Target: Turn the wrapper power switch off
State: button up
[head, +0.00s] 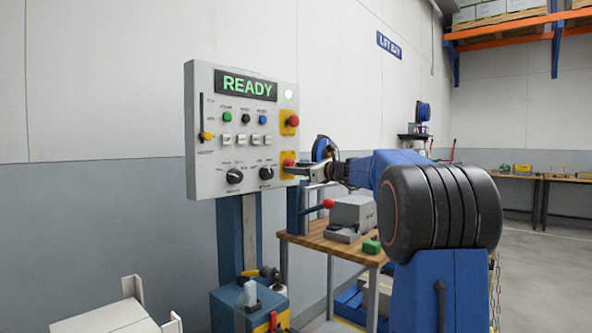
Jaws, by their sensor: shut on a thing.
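A second red knob (293,121) on yellow sits just above. Buttons, two black dials (234,176) and a slider (207,136) fill the panel. A wooden bench (345,247) with a grey vise-like block and red-knobbed lever (328,203) stands below my arm.

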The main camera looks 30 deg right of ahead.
jog(key=shift+d+r+n, duration=0.1)
jog(key=shift+n, duration=7.6)
jog(key=o, duration=1.1)
jog(key=shift+c, duration=0.2)
jog(key=v, duration=1.7)
jog(key=shift+s, duration=0.15)
